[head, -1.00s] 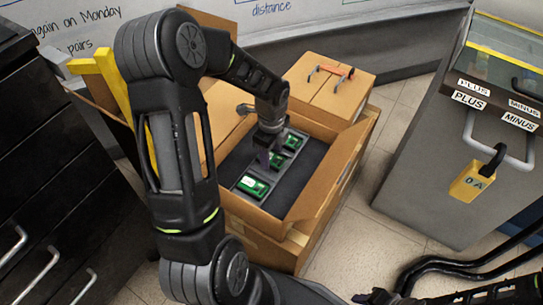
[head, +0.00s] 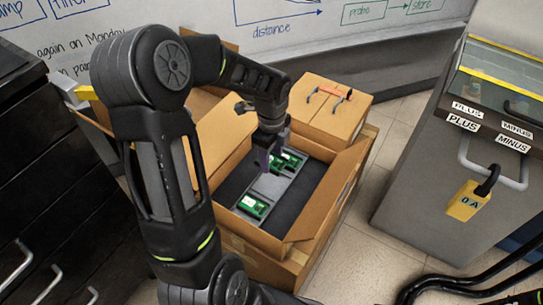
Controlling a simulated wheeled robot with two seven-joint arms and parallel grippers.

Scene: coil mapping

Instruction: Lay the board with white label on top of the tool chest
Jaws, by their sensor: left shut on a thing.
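My left gripper (head: 262,152) reaches down into an open cardboard box and is shut on a small green board (head: 277,164), partly hidden by the fingers. The board appears raised a little above the grey tray (head: 270,186). Another green board (head: 252,206) with a pale patch lies at the tray's near end, and another (head: 292,157) lies at its far end. Whether the held board bears a white label is too small to tell. The black drawer unit (head: 20,58) at the left, likely the tool chest, shows part of its top. My right gripper is not in view.
The cardboard box (head: 330,205) has raised flaps around the tray. Black cables (head: 450,285) lie on the floor at the lower right.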

